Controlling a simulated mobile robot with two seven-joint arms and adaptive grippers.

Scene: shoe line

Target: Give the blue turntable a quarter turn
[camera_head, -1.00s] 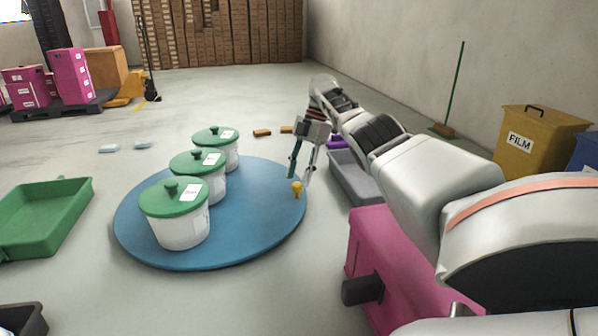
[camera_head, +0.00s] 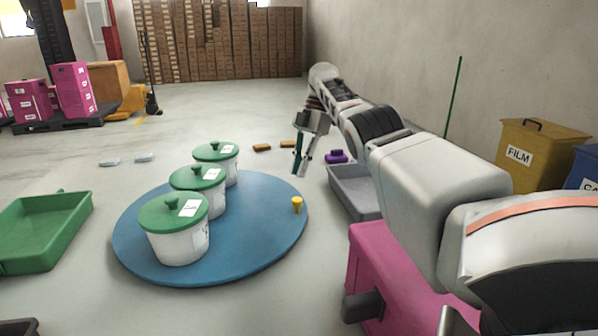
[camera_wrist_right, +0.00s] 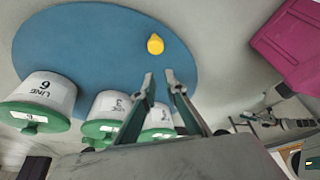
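The blue turntable (camera_head: 250,235) lies flat on the floor in the middle of the head view. Three white pots with green lids (camera_head: 174,213) stand in a row on its left half. A yellow knob (camera_head: 297,205) stands near its right edge and also shows in the right wrist view (camera_wrist_right: 155,44). My right gripper (camera_head: 300,172) is beyond the knob in the head view, apart from it. In the right wrist view its two fingers (camera_wrist_right: 160,82) are spread with nothing between them, and the knob shows past the fingertips.
A grey tray (camera_head: 352,195) and a purple item (camera_head: 336,156) are right of the turntable. A pink box (camera_head: 385,280) is near front right. A green tray (camera_head: 45,225) is at left. Orange blocks (camera_head: 262,148) lie behind. Floor between green tray and turntable is clear.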

